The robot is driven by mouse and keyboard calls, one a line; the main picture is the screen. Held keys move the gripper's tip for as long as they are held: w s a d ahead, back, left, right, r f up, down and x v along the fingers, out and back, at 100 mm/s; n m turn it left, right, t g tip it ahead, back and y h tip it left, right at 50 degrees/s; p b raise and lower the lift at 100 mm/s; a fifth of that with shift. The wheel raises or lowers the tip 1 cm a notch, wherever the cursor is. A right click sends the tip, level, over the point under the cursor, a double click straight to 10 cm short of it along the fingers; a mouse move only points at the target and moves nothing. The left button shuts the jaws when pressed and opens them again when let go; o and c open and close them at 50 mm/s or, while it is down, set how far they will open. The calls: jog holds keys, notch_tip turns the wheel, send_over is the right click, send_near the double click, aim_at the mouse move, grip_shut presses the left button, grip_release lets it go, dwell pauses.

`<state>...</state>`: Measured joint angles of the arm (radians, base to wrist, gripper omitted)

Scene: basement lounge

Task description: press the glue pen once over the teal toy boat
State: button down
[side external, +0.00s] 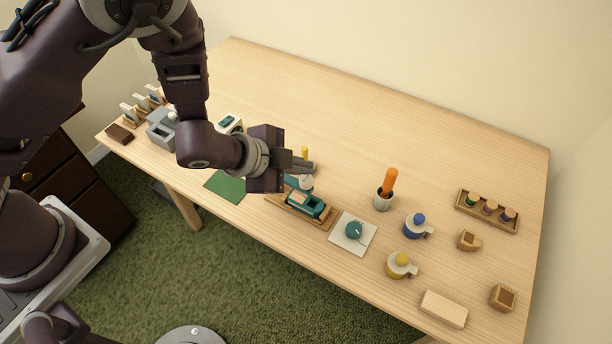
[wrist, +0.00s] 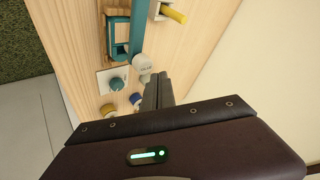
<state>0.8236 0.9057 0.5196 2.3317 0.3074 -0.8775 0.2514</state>
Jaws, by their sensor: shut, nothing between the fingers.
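A teal, boat-like toy (side external: 308,206) with wooden parts lies on a wooden base near the table's front edge; part of it shows in the wrist view (wrist: 119,36). A small white piece marked GLUE (wrist: 143,64), which I take for the glue pen, shows at the end of a teal bar (wrist: 137,30). It also shows in the side view as a pale piece (side external: 306,183) above the toy. My gripper (side external: 306,166) is shut and empty, just above and behind the pale piece. In the wrist view its fingertips (wrist: 158,77) appear beside the glue piece; contact cannot be told.
A teal rounded object (side external: 354,230) lies on a white square. A cup with an orange stick (side external: 387,190), a blue-topped pot (side external: 416,226) and a yellow-topped pot (side external: 400,266) stand right. A yellow stick (side external: 305,152) rises behind my gripper. The table's back is clear.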

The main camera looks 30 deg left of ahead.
aim_at(302, 180)
jog(key=shift+f, duration=0.4)
jog(key=shift+f, duration=0.85)
dwell(0.8)
dwell(0.4)
jog(key=shift+r, duration=1.25)
jog(key=shift+r, duration=0.1)
jog(key=shift+r, duration=2.4)
